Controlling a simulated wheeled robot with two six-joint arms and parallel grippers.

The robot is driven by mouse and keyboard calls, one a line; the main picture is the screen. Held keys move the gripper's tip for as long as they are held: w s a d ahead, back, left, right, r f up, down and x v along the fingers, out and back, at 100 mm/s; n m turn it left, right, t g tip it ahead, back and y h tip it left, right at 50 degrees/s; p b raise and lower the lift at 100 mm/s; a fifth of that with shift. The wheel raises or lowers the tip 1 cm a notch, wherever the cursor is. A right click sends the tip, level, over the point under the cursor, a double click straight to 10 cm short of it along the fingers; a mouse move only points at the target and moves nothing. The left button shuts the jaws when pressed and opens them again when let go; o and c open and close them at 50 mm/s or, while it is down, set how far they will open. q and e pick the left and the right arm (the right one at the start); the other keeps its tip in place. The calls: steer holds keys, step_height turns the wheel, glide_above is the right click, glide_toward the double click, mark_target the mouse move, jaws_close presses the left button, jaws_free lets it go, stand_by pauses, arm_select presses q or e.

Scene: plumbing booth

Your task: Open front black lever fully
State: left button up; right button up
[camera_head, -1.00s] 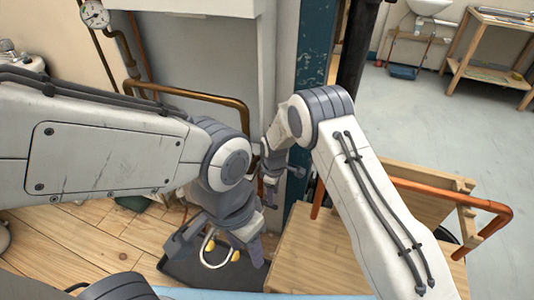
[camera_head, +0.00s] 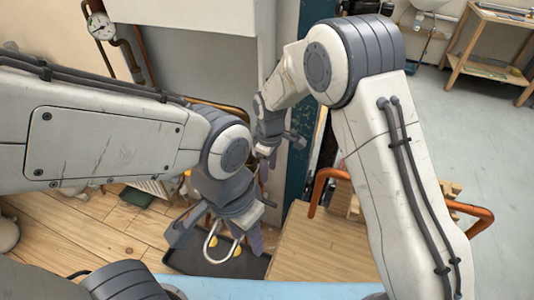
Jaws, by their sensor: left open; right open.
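I cannot make out the front black lever; my arms cover much of the pipework. My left gripper (camera_head: 216,238) is open, pointing down over a dark tray (camera_head: 190,262) on the floor. A pale U-shaped loop (camera_head: 207,252) with yellow parts beside it shows between its fingers; I cannot tell whether they touch. My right gripper (camera_head: 277,158) is open and seen from behind, beside the grey-white cabinet's lower right edge. What lies in front of its fingers is hidden.
A pressure gauge (camera_head: 101,26) on piping is at the upper left, by the grey-white cabinet (camera_head: 190,50). A dark teal post (camera_head: 300,165) stands right of my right gripper. A wooden box top (camera_head: 320,248) and an orange pipe (camera_head: 476,212) are lower right.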

steer(key=s+r+m+p, duration=0.1)
steer(key=s+r+p, duration=0.2)
steer(key=r, duration=0.6)
steer(key=shift+s+a, duration=0.15)
steer(key=shift+s, duration=0.7)
